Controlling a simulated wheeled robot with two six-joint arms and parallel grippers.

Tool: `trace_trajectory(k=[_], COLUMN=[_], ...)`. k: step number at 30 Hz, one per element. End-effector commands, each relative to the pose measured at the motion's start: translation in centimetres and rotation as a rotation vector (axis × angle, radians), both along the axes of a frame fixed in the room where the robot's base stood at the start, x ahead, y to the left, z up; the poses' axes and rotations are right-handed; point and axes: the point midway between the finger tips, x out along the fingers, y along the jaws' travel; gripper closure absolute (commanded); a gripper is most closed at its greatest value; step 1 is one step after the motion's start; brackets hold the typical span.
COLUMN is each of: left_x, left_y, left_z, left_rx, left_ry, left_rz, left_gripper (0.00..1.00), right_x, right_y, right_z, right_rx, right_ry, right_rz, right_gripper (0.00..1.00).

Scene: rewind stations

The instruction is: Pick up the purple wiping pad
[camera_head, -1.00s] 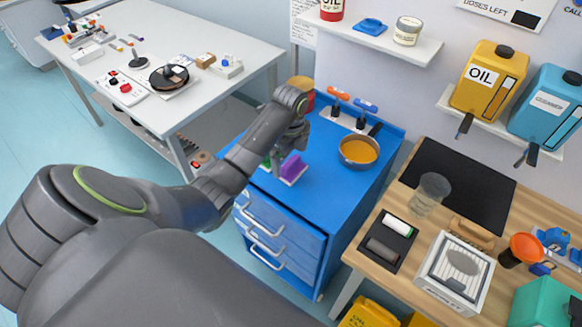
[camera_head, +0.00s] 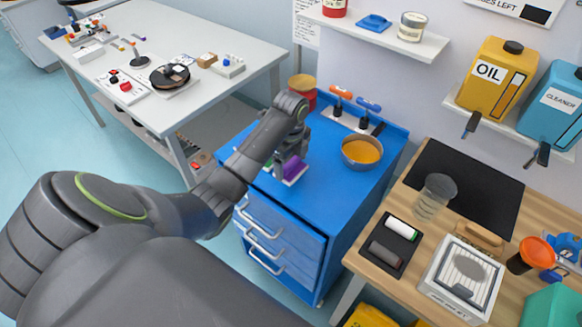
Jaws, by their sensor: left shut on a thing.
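The purple wiping pad (camera_head: 296,167) is at the front left of the blue cabinet top (camera_head: 330,200), over a small white base at its lower edge. My left gripper (camera_head: 283,169) comes down from above and is shut on the purple pad, hiding its left part. A bit of green shows to the left of the gripper, mostly hidden. I cannot tell whether the pad is clear of the white base. My right gripper is not in view.
A pan of orange contents (camera_head: 362,151), orange- and blue-handled tools (camera_head: 341,95) and a red tub (camera_head: 302,88) stand behind on the cabinet. The wooden bench (camera_head: 408,262) at right holds a glass beaker (camera_head: 433,196). The cabinet's front right is clear.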

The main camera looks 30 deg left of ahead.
Motion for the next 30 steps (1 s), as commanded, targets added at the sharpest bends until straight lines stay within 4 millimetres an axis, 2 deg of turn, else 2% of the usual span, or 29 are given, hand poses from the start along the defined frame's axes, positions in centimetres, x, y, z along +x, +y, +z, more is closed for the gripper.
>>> trace_trajectory(k=[8, 13, 21, 30], left_x=[0.1, 0.1, 0.0, 0.0], left_y=[0.0, 0.1, 0.0, 0.0], left_z=[0.5, 2.6, 6.9, 9.8], left_rx=[0.001, 0.002, 0.000, 0.000], left_ry=[-0.002, -0.005, 0.000, 0.000], left_rz=[0.001, -0.001, 0.001, 0.000], left_gripper=[0.42, 0.42, 0.42, 0.42], right_x=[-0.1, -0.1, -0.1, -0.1], right_y=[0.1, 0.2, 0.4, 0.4], right_z=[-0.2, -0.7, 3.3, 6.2], right_rx=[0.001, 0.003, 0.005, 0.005], right_ry=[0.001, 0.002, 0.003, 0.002], right_rz=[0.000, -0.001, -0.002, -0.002], right_gripper=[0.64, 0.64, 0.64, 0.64])
